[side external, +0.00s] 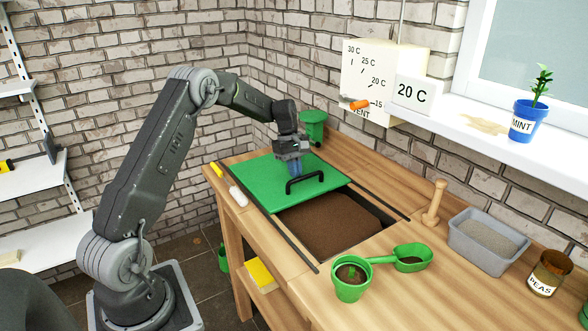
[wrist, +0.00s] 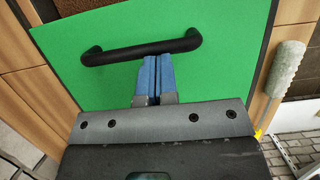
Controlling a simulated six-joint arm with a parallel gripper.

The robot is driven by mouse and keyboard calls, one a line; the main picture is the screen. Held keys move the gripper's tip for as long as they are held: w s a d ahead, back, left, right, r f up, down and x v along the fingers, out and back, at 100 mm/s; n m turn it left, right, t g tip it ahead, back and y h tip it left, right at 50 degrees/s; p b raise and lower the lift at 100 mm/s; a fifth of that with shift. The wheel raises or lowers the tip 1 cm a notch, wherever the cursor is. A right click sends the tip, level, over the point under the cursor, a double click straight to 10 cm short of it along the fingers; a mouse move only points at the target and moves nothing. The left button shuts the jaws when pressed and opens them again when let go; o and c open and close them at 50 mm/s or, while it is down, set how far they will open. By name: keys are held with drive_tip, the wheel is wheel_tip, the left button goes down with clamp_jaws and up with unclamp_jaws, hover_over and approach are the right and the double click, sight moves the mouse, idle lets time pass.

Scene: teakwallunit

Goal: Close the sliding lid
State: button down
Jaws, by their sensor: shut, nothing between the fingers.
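The green sliding lid (side external: 262,178) covers the back part of a soil bin in the wooden bench. The front part of the bin is open, with brown soil (side external: 335,222) showing. A black bar handle (side external: 305,183) stands near the lid's front edge. My gripper (side external: 295,174) is shut and empty, pointing down just behind the handle, on the covered side. In the wrist view the blue fingertips (wrist: 154,62) are together beside the middle of the handle (wrist: 140,48), above the green lid (wrist: 75,80). I cannot tell whether they touch the handle.
Dark rails (side external: 290,247) run along both sides of the bin. A green pot (side external: 351,279), a green scoop (side external: 411,258), a wooden dibber (side external: 435,203) and a grey tray (side external: 487,240) stand to the right and front.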

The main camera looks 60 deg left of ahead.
drive_tip(key=d, duration=2.2)
drive_tip(key=a+r, duration=0.7)
drive_tip(key=r, duration=0.4)
drive_tip(key=s+d+r+m+t+y, duration=0.1)
drive_tip(key=s+d+r+m, duration=0.25)
drive_tip(key=s, duration=0.25)
drive_tip(key=s+d+r+m+t+y, duration=0.1)
drive_tip(key=s+d+r+m, duration=0.1)
drive_tip(key=s+m, duration=0.4)
drive_tip(key=s+d+r+m+t+y, duration=0.1)
drive_tip(key=s+d+r+m+t, duration=0.15)
drive_tip(key=s, duration=0.45)
drive_tip(key=s+d+f+m+t, duration=0.1)
drive_tip(key=s+d+f+m, duration=0.1)
drive_tip(key=s+m, duration=0.4)
drive_tip(key=shift+s, duration=1.2)
